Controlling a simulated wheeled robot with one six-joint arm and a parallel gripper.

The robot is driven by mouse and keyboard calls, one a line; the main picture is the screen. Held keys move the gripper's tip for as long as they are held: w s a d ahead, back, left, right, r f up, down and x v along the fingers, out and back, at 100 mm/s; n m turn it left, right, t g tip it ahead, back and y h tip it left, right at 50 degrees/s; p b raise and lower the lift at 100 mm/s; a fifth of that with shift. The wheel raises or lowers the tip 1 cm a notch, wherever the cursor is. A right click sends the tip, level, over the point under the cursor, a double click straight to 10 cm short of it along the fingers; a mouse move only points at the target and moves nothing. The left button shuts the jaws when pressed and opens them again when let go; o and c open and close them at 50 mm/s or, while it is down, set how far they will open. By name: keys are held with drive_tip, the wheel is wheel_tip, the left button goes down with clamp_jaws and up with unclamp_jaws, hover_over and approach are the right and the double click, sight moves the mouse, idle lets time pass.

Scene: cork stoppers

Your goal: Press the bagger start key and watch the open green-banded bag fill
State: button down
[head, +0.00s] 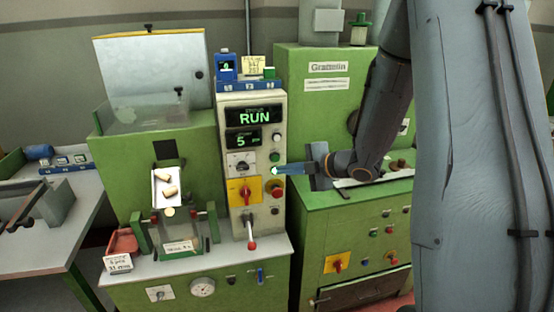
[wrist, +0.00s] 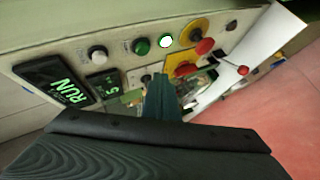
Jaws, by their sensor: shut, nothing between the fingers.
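The bagger's control panel (head: 237,208) shows RUN on its upper display (head: 255,116) and 5 on the display below. A bright lit key (wrist: 165,41) sits beside a green button (wrist: 142,46) in the wrist view. My gripper (head: 279,170) is shut and empty, its tips at the panel's right side by the lit key; in the wrist view its tips (wrist: 160,78) appear just short of it, contact unclear. Corks (head: 170,190) lie on the white chute (head: 158,199), with one cork (head: 169,212) at its lower end. Below is the bag area (head: 180,246) with a white label; the bag's band is unclear.
A red tray (head: 121,241) stands left of the bag area. A red-knobbed lever (head: 252,245) juts out below the panel. A red rotary switch on a yellow plate (head: 245,191) is left of my gripper. Another green machine (head: 330,235) stands close on the right.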

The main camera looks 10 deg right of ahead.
drive_tip(key=shift+s, duration=0.9)
drive_tip(key=s+d+f+m+g+h+b, duration=0.25)
drive_tip(key=s+d+m+h, duration=0.45)
drive_tip(key=m, duration=0.6)
drive_tip(key=s+a+f+m+g, duration=0.1)
drive_tip(key=s+a+m+g, duration=0.2)
drive_tip(key=s, duration=0.5)
drive_tip(key=s+a+f+m+g+h, duration=0.1)
drive_tip(key=s+a+m+g, duration=0.2)
drive_tip(key=s+m, duration=0.3)
drive_tip(key=shift+s+a+b, duration=0.3)
drive_tip(key=shift+s+a, duration=0.6)
drive_tip(key=shift+s, duration=0.15)
